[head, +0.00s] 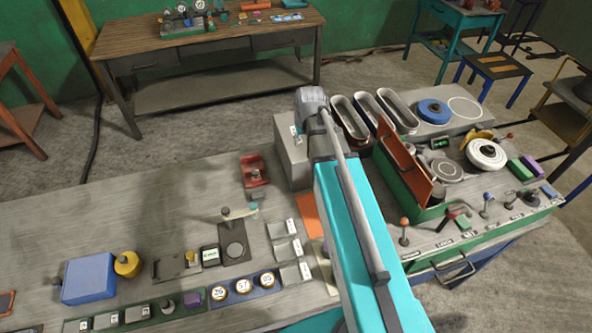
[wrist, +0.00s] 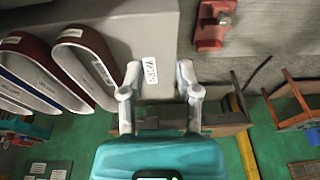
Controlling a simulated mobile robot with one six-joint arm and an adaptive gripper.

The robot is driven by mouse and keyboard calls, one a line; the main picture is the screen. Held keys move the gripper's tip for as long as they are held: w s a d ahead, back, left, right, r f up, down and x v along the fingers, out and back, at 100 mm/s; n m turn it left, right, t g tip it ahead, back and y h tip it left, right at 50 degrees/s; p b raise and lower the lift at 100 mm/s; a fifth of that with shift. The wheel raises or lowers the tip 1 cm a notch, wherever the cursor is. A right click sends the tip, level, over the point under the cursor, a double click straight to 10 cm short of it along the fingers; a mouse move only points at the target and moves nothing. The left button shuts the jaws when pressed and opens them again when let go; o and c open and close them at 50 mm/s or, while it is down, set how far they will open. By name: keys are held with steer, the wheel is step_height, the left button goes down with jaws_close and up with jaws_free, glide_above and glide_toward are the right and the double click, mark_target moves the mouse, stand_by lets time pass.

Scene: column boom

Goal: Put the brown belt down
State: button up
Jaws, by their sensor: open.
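In the head view my arm hides the gripper's fingers.
A blue-sided loop (head: 372,110) and a dark loop (head: 398,110) stand right of the belt. A blue disc (head: 433,110) lies further right. A red clamp (head: 255,176) sits left of the block. The bench's left part has bare room.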

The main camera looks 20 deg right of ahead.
steer(key=s+a+g, duration=0.1)
steer(key=s+a, duration=0.2)
steer(key=s, duration=0.3)
steer(key=s+a+g, duration=0.1)
steer(key=s+a, duration=0.2)
steer(key=s, duration=0.4)
steer(key=shift+s+a+f, duration=0.15)
steer(key=shift+a+f, duration=0.05)
steer(key=shift+a, duration=0.15)
